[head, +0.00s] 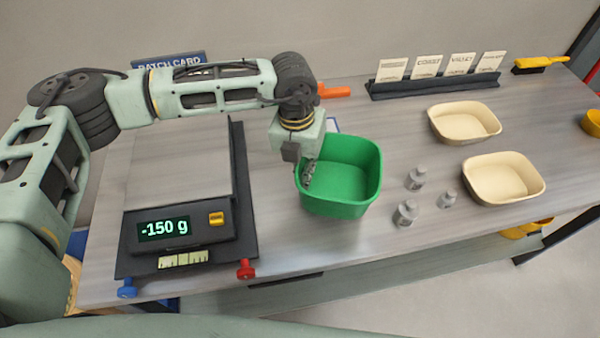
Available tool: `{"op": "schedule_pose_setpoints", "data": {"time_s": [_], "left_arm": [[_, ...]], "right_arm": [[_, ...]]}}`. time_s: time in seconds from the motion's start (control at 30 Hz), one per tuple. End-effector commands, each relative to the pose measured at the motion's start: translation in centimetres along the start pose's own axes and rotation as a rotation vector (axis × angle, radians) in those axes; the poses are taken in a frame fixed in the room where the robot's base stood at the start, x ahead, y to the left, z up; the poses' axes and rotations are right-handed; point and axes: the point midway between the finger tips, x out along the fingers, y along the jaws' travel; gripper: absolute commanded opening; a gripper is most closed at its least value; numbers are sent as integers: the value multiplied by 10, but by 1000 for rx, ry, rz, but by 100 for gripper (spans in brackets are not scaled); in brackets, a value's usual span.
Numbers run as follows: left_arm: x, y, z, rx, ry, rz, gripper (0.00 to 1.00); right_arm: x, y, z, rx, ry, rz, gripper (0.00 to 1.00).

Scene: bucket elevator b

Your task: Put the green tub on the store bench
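The green tub (357,185) is right of the scale, over the middle of the grey bench, upright and open-topped. No contents show in it. My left gripper (308,173) comes down on the tub's left rim, with one finger inside against the wall. It looks shut on that wall; the outer finger is mostly hidden. I cannot tell whether the tub rests on the bench or hangs just above it. My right gripper is not in view. I cannot tell whether this bench (400,245) is the store bench.
The scale (191,232) at left reads -150 g, its plate empty. Several small grey weights, including one (406,213), stand just right of the tub. Two cream trays (465,122) (503,178) lie farther right. A card rack (433,87) and yellow brush (541,65) are behind.

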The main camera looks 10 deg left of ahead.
Motion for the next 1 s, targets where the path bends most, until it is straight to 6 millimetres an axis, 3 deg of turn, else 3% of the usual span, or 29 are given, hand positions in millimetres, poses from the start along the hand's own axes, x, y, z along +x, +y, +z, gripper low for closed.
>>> {"op": "schedule_pose_setpoints", "data": {"time_s": [0.27,0.53,0.87,1.0], "left_arm": [[13,16,9,1,1,-1,0],[47,19,9,1,0,0,0],[53,19,9,1,-1,-1,0],[51,19,9,1,0,-1,16]], "right_arm": [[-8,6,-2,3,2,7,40],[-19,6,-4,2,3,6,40],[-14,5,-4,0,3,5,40],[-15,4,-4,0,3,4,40]]}}
